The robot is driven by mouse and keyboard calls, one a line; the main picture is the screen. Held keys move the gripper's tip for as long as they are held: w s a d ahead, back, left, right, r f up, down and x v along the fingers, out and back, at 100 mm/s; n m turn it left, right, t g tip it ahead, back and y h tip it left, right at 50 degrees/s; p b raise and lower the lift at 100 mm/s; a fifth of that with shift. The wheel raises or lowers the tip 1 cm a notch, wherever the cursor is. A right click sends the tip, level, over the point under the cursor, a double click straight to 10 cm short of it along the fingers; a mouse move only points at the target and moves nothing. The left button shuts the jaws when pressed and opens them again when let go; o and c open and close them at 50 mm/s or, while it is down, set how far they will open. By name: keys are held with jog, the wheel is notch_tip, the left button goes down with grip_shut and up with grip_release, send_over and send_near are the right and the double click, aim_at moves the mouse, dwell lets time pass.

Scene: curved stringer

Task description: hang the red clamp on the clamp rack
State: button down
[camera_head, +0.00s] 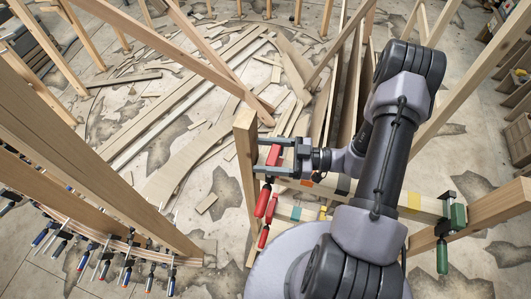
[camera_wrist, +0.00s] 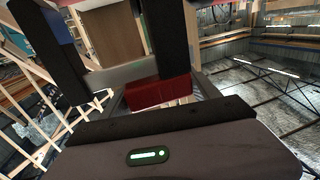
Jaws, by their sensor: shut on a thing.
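My gripper (camera_head: 270,157) is at the left end of the clamp rack, its two dark fingers pointing left, close to an upright wooden post. It is shut on the red clamp (camera_head: 273,154), whose red part shows between the fingers. In the wrist view the red clamp (camera_wrist: 158,92) shows as a red block just ahead of the palm. Red handles (camera_head: 262,201) hang below the fingers; I cannot tell whether all belong to one clamp. The clamp rack (camera_head: 375,192) has pale rails with coloured marks. Whether the clamp touches a rail is hidden.
A green clamp (camera_head: 443,240) hangs at the rack's right end. The wooden post (camera_head: 246,165) stands close to my fingers. A curved laminated beam (camera_head: 110,190) with several clamps stands at left. Loose boards (camera_head: 180,150) lie on the floor behind.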

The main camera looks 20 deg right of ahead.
jog(key=shift+f+b, duration=0.5)
jog(key=shift+f, duration=0.2)
jog(key=shift+c, duration=0.4)
grip_release()
jog(key=b+v, duration=0.2)
jog(key=v, duration=1.5)
jog(key=shift+s+d, duration=0.1)
jog(key=shift+d, duration=0.15)
